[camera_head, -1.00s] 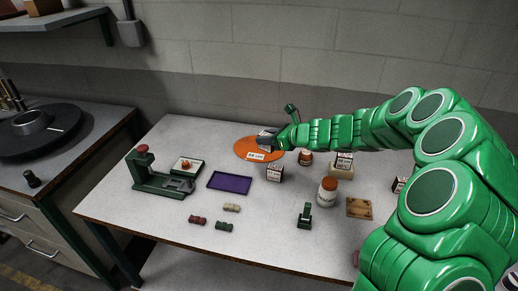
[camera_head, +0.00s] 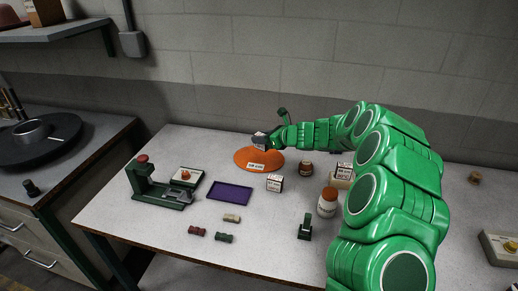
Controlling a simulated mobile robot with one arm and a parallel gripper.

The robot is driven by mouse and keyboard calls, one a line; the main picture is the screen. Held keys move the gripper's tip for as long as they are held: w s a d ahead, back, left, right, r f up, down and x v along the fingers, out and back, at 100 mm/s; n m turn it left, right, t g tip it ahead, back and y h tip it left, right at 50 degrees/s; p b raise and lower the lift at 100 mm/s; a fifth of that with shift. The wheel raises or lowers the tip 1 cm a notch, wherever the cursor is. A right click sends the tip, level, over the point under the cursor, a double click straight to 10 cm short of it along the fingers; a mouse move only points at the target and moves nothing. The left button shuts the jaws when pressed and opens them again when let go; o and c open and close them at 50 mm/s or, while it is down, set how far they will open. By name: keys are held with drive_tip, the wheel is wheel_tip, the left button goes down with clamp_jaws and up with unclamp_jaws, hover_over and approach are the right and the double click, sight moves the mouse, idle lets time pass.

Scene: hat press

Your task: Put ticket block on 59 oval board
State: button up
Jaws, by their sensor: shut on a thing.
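The orange oval board (camera_head: 259,160) lies at the back of the grey table, with a white label (camera_head: 255,166) near its front edge. The label's print is too small to read surely. My gripper (camera_head: 268,140) reaches in from the right over the board's back part. It is shut on a small grey and white block, the ticket block (camera_head: 259,139). The block is at the board's far edge in the picture; I cannot tell whether it touches the board. The fingers are small and partly hidden by the block.
A white box (camera_head: 275,183) and a brown jar (camera_head: 306,168) stand close to the board. A purple tray (camera_head: 229,195) and a green press (camera_head: 155,187) are to the left.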

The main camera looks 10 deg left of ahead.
drive_tip(key=shift+w+a+f, duration=0.4)
drive_tip(key=shift+w+f, duration=0.55)
drive_tip(key=shift+f, duration=0.1)
drive_tip(key=shift+w+a+f, duration=0.45)
drive_tip(key=shift+w+f, duration=0.55)
drive_tip(key=shift+f, duration=0.1)
drive_tip(key=shift+w+a+f, duration=0.4)
drive_tip(key=shift+w+f, duration=0.55)
drive_tip(key=shift+f, duration=1.65)
drive_tip(key=shift+f, duration=0.15)
drive_tip(key=o, duration=1)
drive_tip(key=shift+o, duration=0.2)
drive_tip(key=shift+r, duration=0.2)
drive_tip(key=v, duration=1.2)
drive_tip(key=shift+s, duration=0.1)
